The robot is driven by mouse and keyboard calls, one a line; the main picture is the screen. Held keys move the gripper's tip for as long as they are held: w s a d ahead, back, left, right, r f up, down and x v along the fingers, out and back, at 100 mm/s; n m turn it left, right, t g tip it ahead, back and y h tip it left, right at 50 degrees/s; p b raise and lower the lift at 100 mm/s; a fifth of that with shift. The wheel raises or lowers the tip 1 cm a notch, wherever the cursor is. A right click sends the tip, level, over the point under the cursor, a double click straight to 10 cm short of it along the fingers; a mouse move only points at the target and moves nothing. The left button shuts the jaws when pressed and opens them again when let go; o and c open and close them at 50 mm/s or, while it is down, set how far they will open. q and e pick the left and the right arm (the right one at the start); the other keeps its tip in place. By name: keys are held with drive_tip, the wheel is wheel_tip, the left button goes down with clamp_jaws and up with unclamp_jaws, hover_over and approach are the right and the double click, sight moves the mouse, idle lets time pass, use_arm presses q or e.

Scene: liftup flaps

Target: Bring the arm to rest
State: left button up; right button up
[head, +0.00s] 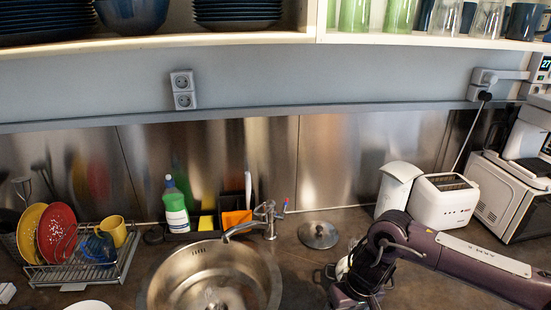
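My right arm (480,268) comes in from the right edge, dark purple with a pale label strip. It reaches over the counter and bends down at the wrist. My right gripper (362,297) points down near the bottom edge, right of the sink. Its fingertips are not clear, so I cannot tell whether it is open or shut. A pot or kettle partly hidden behind it stands close by; I cannot tell whether they touch. My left gripper is not in view.
A round steel sink (165,290) with a faucet (268,215) is left of the arm. A dish rack (70,278) stands further left. A toaster (443,203) and microwave (500,195) stand behind the arm. A shelf (250,38) with dishes runs above.

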drive_tip(key=s+a+n+t+y, duration=0.1)
drive_tip(key=s+a+n+y, duration=0.15)
drive_tip(key=a, duration=0.65)
drive_tip(key=s+a+n+t+y, duration=0.2)
drive_tip(key=s+a+n, duration=0.1)
drive_tip(key=a, duration=0.6)
drive_tip(key=a+r+t+y, duration=0.2)
drive_tip(key=a+r+t, duration=0.1)
drive_tip(key=a+r, duration=0.3)
drive_tip(key=s+d+m+h, duration=0.2)
drive_tip(key=d+m+h, duration=0.25)
drive_tip(key=d, duration=0.95)
drive_tip(key=s+d+f+m+g+h, duration=0.1)
drive_tip(key=s+d+f+g+h, duration=0.25)
drive_tip(key=s+d, duration=0.8)
wheel_tip(320, 180, down, 38)
drive_tip(key=s+d+g+b, duration=0.1)
drive_tip(key=s+d+b, duration=0.1)
drive_tip(key=b, duration=0.3)
use_arm(q)
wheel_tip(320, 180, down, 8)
drive_tip(key=b, duration=0.2)
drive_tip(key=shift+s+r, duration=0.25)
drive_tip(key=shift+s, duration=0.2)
use_arm(e)
drive_tip(key=s+d+f+g, duration=0.1)
drive_tip(key=s+d+f, duration=0.2)
drive_tip(key=s+f, duration=1.5)
drive_tip(key=shift+s+d+f, duration=0.2)
drive_tip(key=shift+f, duration=0.1)
